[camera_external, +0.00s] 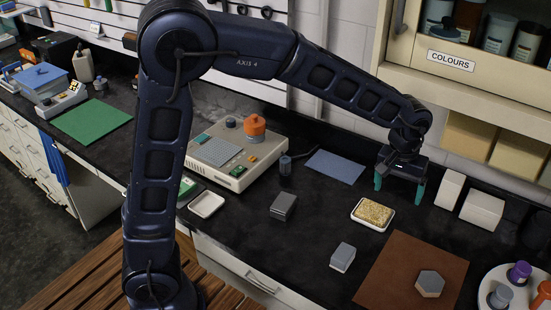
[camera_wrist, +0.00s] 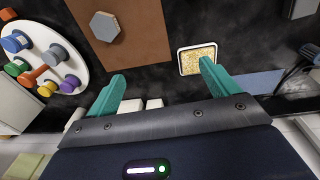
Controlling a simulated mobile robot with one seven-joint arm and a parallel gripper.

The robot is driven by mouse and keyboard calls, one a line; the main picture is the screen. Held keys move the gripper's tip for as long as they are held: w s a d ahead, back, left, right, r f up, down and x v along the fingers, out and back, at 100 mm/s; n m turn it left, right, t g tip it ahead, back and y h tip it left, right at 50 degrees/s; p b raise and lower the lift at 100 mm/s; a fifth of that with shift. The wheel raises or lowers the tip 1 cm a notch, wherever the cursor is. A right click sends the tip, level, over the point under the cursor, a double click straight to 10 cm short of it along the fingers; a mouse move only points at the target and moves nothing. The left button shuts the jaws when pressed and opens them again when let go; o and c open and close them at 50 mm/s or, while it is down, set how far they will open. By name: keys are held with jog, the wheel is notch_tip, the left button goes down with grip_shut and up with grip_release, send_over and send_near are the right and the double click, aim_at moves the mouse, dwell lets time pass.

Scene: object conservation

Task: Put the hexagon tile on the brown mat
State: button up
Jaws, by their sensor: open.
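The grey hexagon tile (camera_external: 430,283) lies flat on the brown mat (camera_external: 393,267), toward the mat's right side, and its sides show a tan colour. In the wrist view the hexagon tile (camera_wrist: 105,27) also rests within the brown mat (camera_wrist: 150,32). My gripper (camera_external: 399,188) is open and empty, with its teal fingers apart above the black bench, behind the mat and clear of the tile. The same gripper (camera_wrist: 162,72) shows in the wrist view with nothing between its fingers.
A white dish of yellow granules (camera_external: 373,213) stands near my gripper. Two white blocks (camera_external: 450,190) are to its right. A grey block (camera_external: 343,257) and a dark block (camera_external: 283,207) are on the bench. A white tray with coloured spools (camera_external: 499,278) is right of the mat.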

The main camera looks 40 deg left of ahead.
jog(key=s+a+r+t, duration=0.1)
jog(key=s+a+r, duration=0.15)
jog(key=a, duration=0.55)
jog(key=s+a+r, duration=0.2)
jog(key=a+r, duration=0.1)
jog(key=a, duration=0.4)
jog(key=s+a+r+t, duration=0.1)
jog(key=s+a+r, duration=0.15)
jog(key=a, duration=0.55)
jog(key=s+a+t, duration=0.2)
jog(key=s+a, duration=1.3)
jog(key=s, duration=0.1)
jog(key=shift+a+y, duration=0.3)
jog(key=shift+y, duration=0.1)
